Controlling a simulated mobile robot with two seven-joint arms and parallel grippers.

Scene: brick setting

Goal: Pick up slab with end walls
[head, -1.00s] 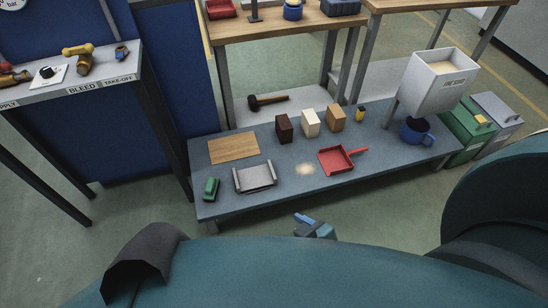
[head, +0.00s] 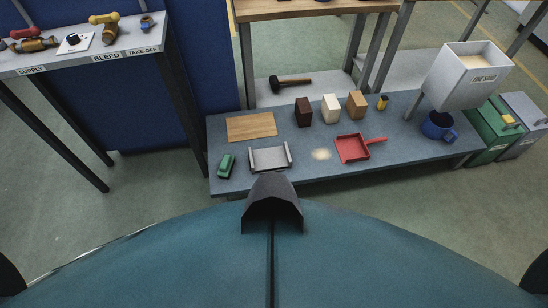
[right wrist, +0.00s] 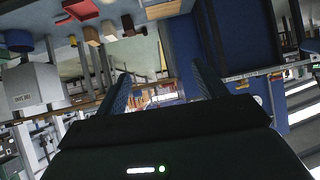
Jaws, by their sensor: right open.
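The slab with end walls (head: 270,158) is a grey plate with a raised wall at its left and right ends. It lies on the low blue-grey table (head: 400,145) near its front edge, in the head view. My right gripper (right wrist: 160,88) shows in the right wrist view with its two fingers apart and nothing between them. It is away from the table, which appears upside down there. My left gripper is not in either view. Neither gripper touches the slab.
Left of the slab is a green block (head: 226,165); behind it lies a wooden board (head: 251,126). To its right are a pale powder patch (head: 320,154) and a red dustpan (head: 352,148).

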